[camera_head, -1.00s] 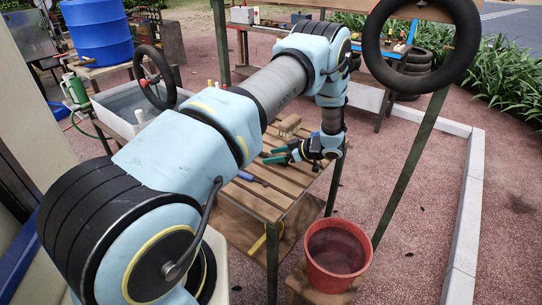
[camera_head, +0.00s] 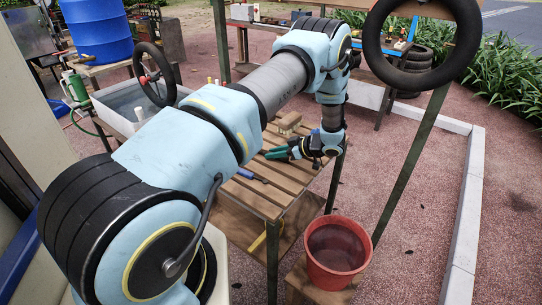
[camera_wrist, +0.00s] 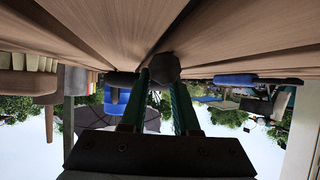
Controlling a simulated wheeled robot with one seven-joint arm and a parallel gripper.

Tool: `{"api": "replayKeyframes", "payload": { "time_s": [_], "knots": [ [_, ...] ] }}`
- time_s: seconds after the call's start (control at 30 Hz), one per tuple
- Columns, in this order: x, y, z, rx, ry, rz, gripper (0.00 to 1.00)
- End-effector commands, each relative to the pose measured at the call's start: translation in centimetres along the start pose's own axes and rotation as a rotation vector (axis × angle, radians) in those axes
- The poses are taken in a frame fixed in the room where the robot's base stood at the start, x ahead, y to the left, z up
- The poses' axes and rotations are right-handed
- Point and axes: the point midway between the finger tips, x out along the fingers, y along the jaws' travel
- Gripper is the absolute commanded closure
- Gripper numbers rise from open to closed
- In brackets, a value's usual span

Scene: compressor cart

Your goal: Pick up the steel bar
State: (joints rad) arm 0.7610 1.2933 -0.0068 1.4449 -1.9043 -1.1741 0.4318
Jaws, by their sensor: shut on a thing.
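My gripper (camera_head: 278,154) is low over the slatted wooden table (camera_head: 276,200), its green fingers close together. In the wrist view, my gripper (camera_wrist: 160,82) has a dark, roughly hexagonal piece between its fingertips, which looks like the end of the steel bar (camera_wrist: 165,68). The fingers are shut on it, right by the slats. The rest of the bar is hidden in that view. In the head view I cannot make out the bar at the fingers.
A blue-handled tool (camera_head: 252,176) lies on the slats left of my gripper. A brown block (camera_head: 290,121) lies behind it. A red bucket (camera_head: 337,255) stands at the table's front right. A green post (camera_head: 412,165) slants up on the right.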

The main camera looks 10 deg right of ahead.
Motion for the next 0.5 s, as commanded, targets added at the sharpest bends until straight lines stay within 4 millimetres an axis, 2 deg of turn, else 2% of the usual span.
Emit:
{"api": "replayKeyframes", "payload": {
  "time_s": [0.33, 0.5],
  "knots": [
    [-0.05, 0.01, -0.07, 0.000, 0.000, 0.000, 1.00],
    [-0.44, 0.07, -0.78, -0.001, -0.001, 0.001, 1.00]
  ]
}}
